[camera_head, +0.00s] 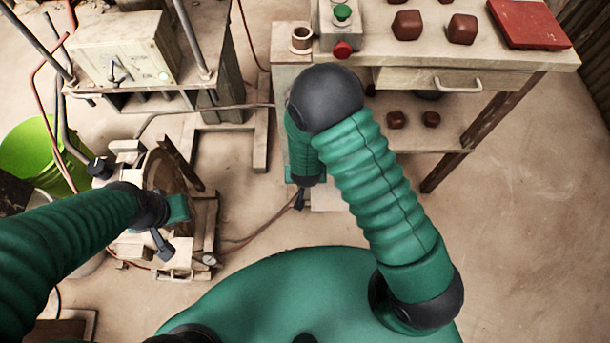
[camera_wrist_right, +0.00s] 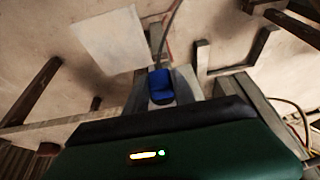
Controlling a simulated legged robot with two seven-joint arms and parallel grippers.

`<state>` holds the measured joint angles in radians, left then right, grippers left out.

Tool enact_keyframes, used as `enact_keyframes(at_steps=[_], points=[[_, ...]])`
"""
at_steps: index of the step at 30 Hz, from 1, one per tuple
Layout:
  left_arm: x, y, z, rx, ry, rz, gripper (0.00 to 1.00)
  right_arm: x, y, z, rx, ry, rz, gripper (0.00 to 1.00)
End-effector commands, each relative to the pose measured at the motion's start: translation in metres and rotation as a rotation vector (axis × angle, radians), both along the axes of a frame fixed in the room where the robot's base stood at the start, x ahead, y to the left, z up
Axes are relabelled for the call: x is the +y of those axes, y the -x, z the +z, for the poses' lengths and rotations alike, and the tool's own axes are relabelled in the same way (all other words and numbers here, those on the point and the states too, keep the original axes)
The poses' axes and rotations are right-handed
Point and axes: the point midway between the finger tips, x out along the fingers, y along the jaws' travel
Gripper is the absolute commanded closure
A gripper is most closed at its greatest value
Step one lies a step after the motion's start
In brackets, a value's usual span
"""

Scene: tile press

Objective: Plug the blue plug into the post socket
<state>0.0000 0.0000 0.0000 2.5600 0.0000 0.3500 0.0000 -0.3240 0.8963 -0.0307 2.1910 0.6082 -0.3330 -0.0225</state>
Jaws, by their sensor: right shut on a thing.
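The blue plug (camera_wrist_right: 160,86) sits between the grey fingers of my right gripper (camera_wrist_right: 161,92) in the right wrist view. My right gripper is shut on it, and a grey cable rises behind it. In the head view my right forearm hangs down beside the workbench, and its gripper (camera_head: 300,200) is low and mostly hidden behind my arm. I cannot make out the plug there. I cannot pick out the post socket for certain in either view. My left gripper (camera_head: 172,228) is in front of the round machine at the lower left, with no held thing visible.
A workbench (camera_head: 540,55) with brown blocks, a red plate and a button box (camera_head: 341,25) stands at the upper right. Cables cross the floor. The floor at right is clear.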

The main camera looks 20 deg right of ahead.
Motion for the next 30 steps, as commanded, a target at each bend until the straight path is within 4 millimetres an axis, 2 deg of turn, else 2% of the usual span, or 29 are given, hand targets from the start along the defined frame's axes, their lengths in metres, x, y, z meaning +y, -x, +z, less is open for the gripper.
enact_keyframes(at_steps=[12, 13, 18, 26, 30], points=[[0.000, 0.000, 0.001, 0.000, 0.000, 0.000, 0.82, -0.001, -0.004, 0.000, -0.001, 0.000, 0.000, 1.00], [0.000, 0.000, 0.001, 0.000, 0.000, 0.000, 0.82, -0.001, -0.004, 0.000, -0.001, 0.000, 0.000, 0.66], [0.000, 0.000, 0.001, 0.000, 0.000, 0.000, 0.82, -0.001, -0.003, 0.000, -0.001, 0.000, 0.000, 0.44], [0.000, 0.000, 0.001, 0.000, 0.000, 0.000, 0.82, -0.001, -0.003, 0.000, 0.000, 0.000, 0.000, 0.44], [0.000, 0.000, 0.008, 0.000, 0.000, 0.000, 0.82, 0.000, 0.000, 0.012, -0.001, 0.000, 0.001, 0.44]])
